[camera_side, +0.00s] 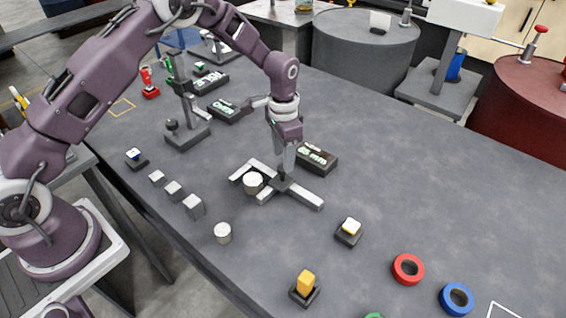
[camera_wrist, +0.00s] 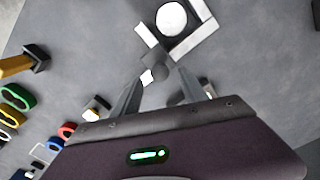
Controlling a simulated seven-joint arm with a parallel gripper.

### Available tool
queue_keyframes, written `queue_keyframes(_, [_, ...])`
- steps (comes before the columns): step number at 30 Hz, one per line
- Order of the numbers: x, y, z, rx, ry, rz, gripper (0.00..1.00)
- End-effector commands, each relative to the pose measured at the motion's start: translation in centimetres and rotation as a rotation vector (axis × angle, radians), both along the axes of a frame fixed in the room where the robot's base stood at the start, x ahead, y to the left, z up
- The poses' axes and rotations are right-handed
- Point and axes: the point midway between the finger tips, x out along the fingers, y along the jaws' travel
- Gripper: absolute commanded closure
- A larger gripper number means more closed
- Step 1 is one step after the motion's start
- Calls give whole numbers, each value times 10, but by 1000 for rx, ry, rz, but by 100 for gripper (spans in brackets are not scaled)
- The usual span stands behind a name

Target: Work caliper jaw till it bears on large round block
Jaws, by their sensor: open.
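The large round block (camera_side: 253,184) is a pale cylinder standing between the caliper's two jaws. In the wrist view, its white top (camera_wrist: 171,17) shows at the upper edge. The caliper (camera_side: 308,198) lies flat on the table, its light beam pointing toward the lower right. Its sliding jaw (camera_wrist: 146,34) carries a dark knob (camera_wrist: 157,66). A narrow dark strip shows between this jaw and the block; I cannot tell for sure whether they touch. My gripper (camera_side: 283,172) points down over the knob. In the wrist view, my gripper (camera_wrist: 161,82) is open, fingers apart, with the knob just beyond the tips.
A dark display box (camera_side: 316,157) stands close behind the caliper. A smaller round block (camera_side: 222,232) and several grey cubes (camera_side: 173,190) stand to the left. A dark stand (camera_side: 187,130) is farther back. Red (camera_side: 407,268) and blue (camera_side: 456,299) rings lie front right.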

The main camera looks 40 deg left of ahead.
Motion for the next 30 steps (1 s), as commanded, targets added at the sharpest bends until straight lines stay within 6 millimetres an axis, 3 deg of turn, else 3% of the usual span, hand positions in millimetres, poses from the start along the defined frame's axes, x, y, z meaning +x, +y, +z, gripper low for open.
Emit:
queue_keyframes(6, [0,0,-30,0,1,1,49])
queue_keyframes(14, [0,0,-33,0,-1,2,49])
queue_keyframes(22, [0,0,-32,0,0,2,100])
queue_keyframes(26, [0,3,-32,0,0,3,100])
queue_keyframes(30, [0,21,-32,0,-1,6,100])
